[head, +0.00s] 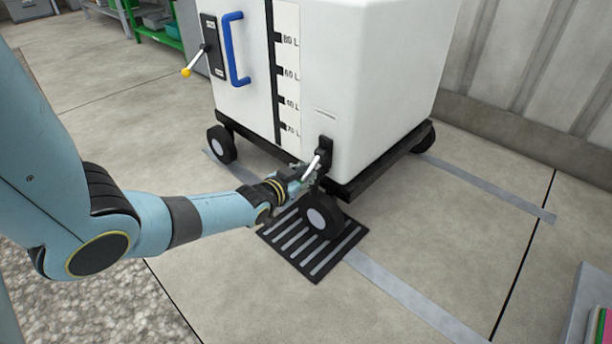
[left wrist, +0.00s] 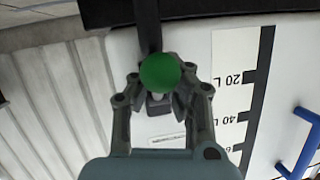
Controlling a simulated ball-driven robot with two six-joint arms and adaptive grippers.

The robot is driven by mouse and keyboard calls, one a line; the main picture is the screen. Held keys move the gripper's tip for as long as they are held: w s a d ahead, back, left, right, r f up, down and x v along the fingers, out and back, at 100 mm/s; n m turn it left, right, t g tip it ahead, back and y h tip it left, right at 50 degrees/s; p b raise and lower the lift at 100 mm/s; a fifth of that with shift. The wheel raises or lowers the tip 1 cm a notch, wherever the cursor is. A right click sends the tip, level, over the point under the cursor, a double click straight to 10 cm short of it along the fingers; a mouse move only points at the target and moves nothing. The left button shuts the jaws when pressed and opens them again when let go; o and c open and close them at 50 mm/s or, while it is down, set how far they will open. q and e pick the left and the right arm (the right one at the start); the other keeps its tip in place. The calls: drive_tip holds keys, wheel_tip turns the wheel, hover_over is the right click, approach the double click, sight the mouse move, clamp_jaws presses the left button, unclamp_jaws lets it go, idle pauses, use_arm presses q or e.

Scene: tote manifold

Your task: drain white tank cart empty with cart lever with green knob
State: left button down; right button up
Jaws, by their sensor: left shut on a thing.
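The white tank cart (head: 375,80) stands on black wheels, with a level scale marked in litres on its front. The cart lever (head: 324,153) sits low at the cart's front corner, its light rod slanting down to the left from a black mount. My left gripper (head: 308,172) is at the rod's lower end. In the left wrist view the green knob (left wrist: 160,72) is between the fingers of my left gripper (left wrist: 160,92), which is shut on it. In the head view the fingers mostly hide the knob. My right gripper is not in view.
A floor drain grate (head: 300,245) lies under the cart's front wheel. A blue handle (head: 235,50) and another lever with a yellow knob (head: 186,72) are on the cart's upper left. Green shelving (head: 165,38) stands behind. The floor at the right is mostly clear.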

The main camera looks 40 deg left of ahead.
use_arm(q)
drive_tip(key=shift+d, duration=0.2)
drive_tip(key=c, duration=1.3)
unclamp_jaws()
drive_tip(key=shift+a, duration=0.1)
drive_tip(key=shift+s+r, duration=0.1)
drive_tip(key=shift+s, duration=0.5)
drive_tip(key=v, duration=1)
drive_tip(key=shift+s+r, duration=0.2)
drive_tip(key=shift+s, duration=0.15)
